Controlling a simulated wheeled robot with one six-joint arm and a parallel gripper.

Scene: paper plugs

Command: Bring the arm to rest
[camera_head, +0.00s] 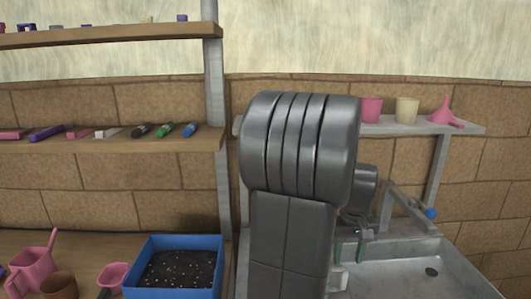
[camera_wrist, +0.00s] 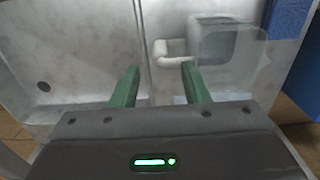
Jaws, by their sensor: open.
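My gripper (camera_wrist: 158,78) is open in the wrist view, with its two green fingers apart and nothing between them. In the head view it shows small (camera_head: 350,247), partly hidden behind my large grey arm. It hangs by the left end of the metal sink (camera_head: 400,270). In the wrist view the fingers point toward pale grey metal surfaces, and a white bent piece (camera_wrist: 168,52) lies beyond them, joined to a grey box-like shape. I cannot tell how far the fingers are from it.
A blue tray of dark soil (camera_head: 222,275) stands left of my arm, beside a pink watering can (camera_head: 35,268) and a brown pot (camera_head: 58,285). Markers lie on the left shelf (camera_head: 180,144). A pink cup (camera_head: 371,110), cream cup (camera_head: 406,110) and pink funnel (camera_head: 444,112) stand on the right shelf.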

